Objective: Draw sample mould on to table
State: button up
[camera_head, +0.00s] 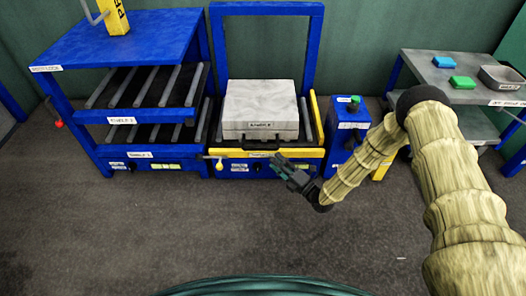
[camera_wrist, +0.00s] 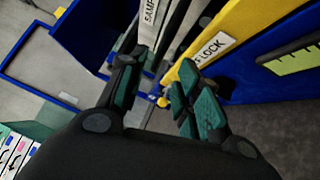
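The sample mould (camera_head: 261,106) is a pale grey block with a label on its front. It sits on the roller bed (camera_head: 308,118) inside the blue press frame (camera_head: 266,9). A dark handle (camera_head: 262,146) shows at its front. A yellow rail (camera_head: 240,153) runs below, with a yellow knob at its left (camera_head: 219,166). My gripper (camera_head: 279,163) is in front of the rail, right of the handle. In the wrist view its green-padded fingers (camera_wrist: 160,82) are apart with nothing held. A lock label (camera_wrist: 213,49) on yellow and part of the mould's label (camera_wrist: 150,12) show beyond them.
A blue roller rack (camera_head: 120,50) with two shelves stands left of the press. A blue control box (camera_head: 349,115) with a green button stands right. A grey table (camera_head: 430,70) at far right holds a blue item, a green item and a tray. The floor in front is clear.

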aim_at(262, 149)
jog(key=shift+b+x, duration=1.6)
jog(key=shift+x, duration=2.8)
jog(key=shift+c, duration=0.2)
grip_shut()
